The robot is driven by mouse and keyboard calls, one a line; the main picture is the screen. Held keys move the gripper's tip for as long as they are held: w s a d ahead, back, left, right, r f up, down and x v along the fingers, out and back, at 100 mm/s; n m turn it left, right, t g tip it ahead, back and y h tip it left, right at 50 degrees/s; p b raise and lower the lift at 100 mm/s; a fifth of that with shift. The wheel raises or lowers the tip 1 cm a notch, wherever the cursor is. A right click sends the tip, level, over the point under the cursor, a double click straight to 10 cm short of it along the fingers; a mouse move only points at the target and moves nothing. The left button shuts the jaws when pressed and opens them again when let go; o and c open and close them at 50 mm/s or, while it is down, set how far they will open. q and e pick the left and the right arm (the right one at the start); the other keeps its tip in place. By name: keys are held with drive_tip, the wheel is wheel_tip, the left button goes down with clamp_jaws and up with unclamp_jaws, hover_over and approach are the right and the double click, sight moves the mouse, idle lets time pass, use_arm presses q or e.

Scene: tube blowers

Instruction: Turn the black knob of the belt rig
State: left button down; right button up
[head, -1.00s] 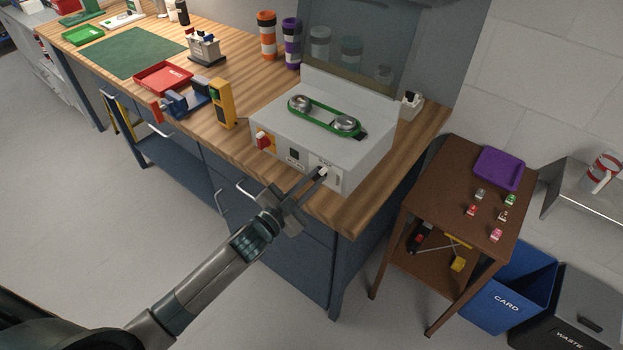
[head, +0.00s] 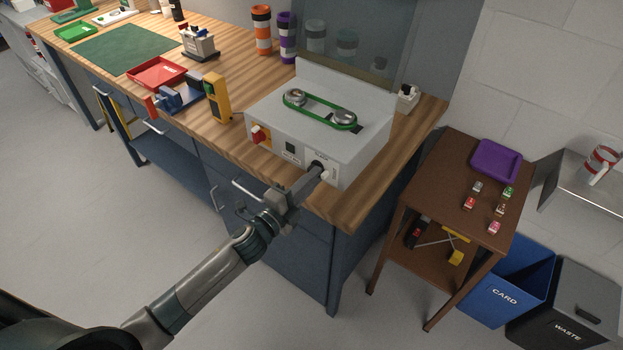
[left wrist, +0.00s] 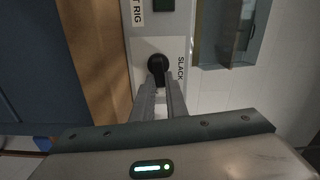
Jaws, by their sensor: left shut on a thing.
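The belt rig (head: 280,122) is a light grey box on the workbench, with a green belt around two metal pulleys on top. Its black knob (left wrist: 157,64) is on the front panel beside the label SLACK in the left wrist view. My left gripper (left wrist: 160,84) is shut on the black knob, with one finger on each side of its lower part. In the head view my left gripper (head: 314,174) reaches the right end of the rig's front and partly hides the knob. My right gripper is not in view.
A red switch on a yellow plate (head: 260,135) is at the front panel's left end. A yellow device (head: 217,98) and a blue vise (head: 180,97) stand left of the rig. A brown side table (head: 440,186) stands to the right. The floor before the bench is clear.

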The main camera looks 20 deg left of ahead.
use_arm(q)
drive_tip(key=shift+f+m, duration=0.15)
drive_tip(key=shift+m, duration=0.55)
drive_tip(key=c, duration=1.8)
unclamp_jaws()
drive_tip(key=shift+o, duration=0.2)
drive_tip(key=shift+s, duration=0.1)
drive_tip(key=b+v, duration=0.5)
drive_tip(key=v, duration=1.2)
drive_tip(key=shift+s, duration=0.1)
